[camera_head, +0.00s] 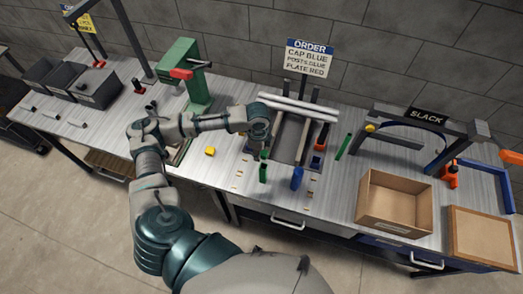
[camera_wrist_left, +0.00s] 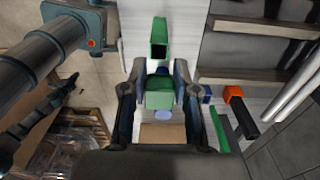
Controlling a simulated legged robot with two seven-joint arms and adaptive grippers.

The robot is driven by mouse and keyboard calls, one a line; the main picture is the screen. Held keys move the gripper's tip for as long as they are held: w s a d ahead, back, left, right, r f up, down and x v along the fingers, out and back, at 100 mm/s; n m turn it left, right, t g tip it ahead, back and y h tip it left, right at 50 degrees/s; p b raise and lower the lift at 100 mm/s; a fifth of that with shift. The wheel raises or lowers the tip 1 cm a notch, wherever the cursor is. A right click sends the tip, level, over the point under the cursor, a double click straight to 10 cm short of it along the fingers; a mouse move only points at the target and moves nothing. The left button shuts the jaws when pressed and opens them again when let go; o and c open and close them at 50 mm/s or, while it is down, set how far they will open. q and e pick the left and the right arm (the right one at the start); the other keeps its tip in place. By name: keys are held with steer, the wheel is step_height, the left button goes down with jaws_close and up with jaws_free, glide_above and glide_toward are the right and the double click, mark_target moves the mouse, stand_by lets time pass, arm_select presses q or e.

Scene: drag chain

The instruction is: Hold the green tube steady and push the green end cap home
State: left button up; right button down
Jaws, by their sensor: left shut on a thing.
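My left gripper (camera_head: 262,140) is over the middle of the bench, pointing down. In the left wrist view its two fingers (camera_wrist_left: 159,97) are shut on a small green piece, which looks like the green end cap (camera_wrist_left: 159,92). A green tube (camera_head: 263,174) stands upright just below the gripper in the head view. In the wrist view the tube (camera_wrist_left: 159,38) shows a dark, open rectangular mouth, apart from the held piece. The fingers hide part of the held piece. My right gripper is out of view.
A blue post (camera_head: 297,178) stands right of the tube. A green bar (camera_head: 343,147) lies farther right, before an open cardboard box (camera_head: 396,203). White rods (camera_head: 298,107) lie behind the gripper. A yellow block (camera_head: 210,151) and green press (camera_head: 184,75) are to the left.

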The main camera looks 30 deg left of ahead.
arm_select(q)
steer(key=shift+f, duration=2.9)
steer(key=shift+p, duration=0.7)
steer(key=shift+p, duration=0.6)
